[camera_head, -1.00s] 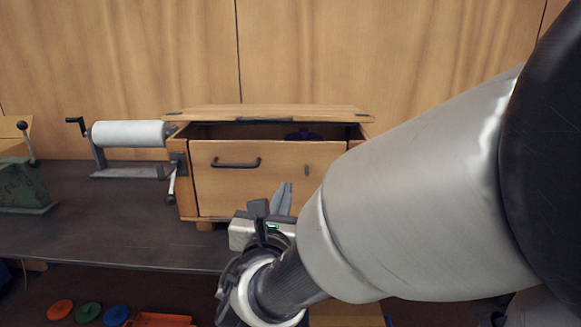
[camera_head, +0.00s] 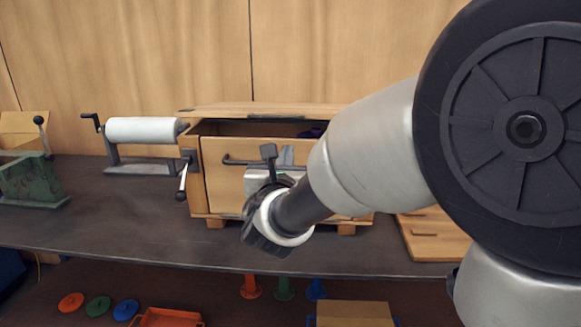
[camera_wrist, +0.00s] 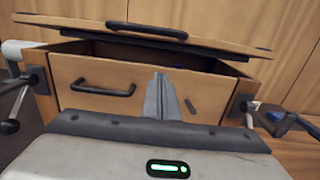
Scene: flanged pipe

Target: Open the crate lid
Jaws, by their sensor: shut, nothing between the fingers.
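The wooden crate (camera_head: 225,185) stands on the dark bench, with a black bar handle on its front panel. Its lid (camera_head: 262,108) is raised a little, leaving a dark gap above the front panel; in the wrist view the lid (camera_wrist: 95,32) tilts up with a black handle on its edge. A dark blue object (camera_head: 312,132) shows partly inside the gap. My gripper (camera_head: 284,156) is in front of the crate's front panel, fingers pointing at it. In the wrist view the shut, empty fingers (camera_wrist: 165,95) stand in front of the panel, right of its handle (camera_wrist: 103,88).
A white roll on a cranked stand (camera_head: 143,131) is left of the crate, and a green device (camera_head: 30,180) stands farther left. A lever latch (camera_head: 183,178) sticks out at the crate's left side. A wooden board (camera_head: 432,235) lies to the right. Coloured discs and an orange bin (camera_head: 168,318) are below.

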